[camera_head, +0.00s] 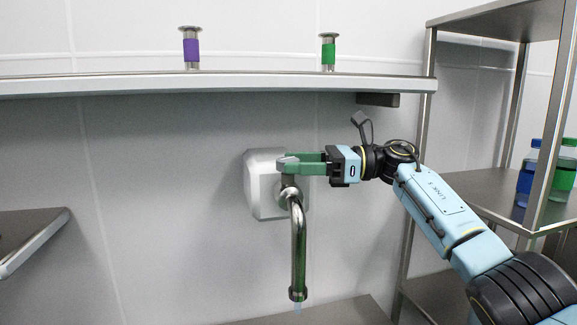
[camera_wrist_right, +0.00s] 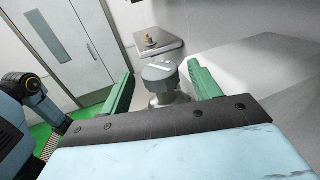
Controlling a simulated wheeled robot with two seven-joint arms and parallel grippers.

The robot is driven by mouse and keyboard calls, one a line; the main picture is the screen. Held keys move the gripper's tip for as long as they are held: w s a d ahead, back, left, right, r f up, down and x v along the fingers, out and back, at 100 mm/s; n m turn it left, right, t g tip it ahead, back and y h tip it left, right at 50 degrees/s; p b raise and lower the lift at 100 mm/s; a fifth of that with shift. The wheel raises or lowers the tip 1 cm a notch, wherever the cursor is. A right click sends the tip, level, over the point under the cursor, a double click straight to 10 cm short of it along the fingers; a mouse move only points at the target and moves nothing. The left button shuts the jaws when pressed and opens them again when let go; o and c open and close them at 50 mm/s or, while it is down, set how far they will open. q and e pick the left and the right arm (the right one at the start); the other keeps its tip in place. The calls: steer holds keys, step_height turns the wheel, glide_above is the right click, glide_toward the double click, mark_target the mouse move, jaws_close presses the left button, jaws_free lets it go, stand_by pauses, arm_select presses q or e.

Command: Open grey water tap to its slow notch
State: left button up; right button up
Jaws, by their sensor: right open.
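The grey water tap has a pale housing (camera_head: 262,184) on the wall and a bent metal spout (camera_head: 299,250) pointing down. A short pale blue streak (camera_head: 297,306) shows just under the spout's mouth. The tap's round grey knob (camera_wrist_right: 160,74) carries a light mark on top. My right gripper (camera_head: 290,162) is at the knob, its green fingers level and pointing left. In the right wrist view the fingers (camera_wrist_right: 161,72) are open, one on each side of the knob, with visible gaps. My left gripper is out of view.
A steel shelf (camera_head: 220,84) runs above the tap, with a purple-banded (camera_head: 192,50) and a green-banded (camera_head: 328,53) metal piece on it. A steel rack (camera_head: 487,185) with blue (camera_head: 526,177) and green (camera_head: 563,175) bottles stands right. A steel surface (camera_head: 335,312) lies below the spout.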

steer(key=d+b, duration=0.1)
steer(key=d, duration=1)
steer(key=shift+b, duration=0.4)
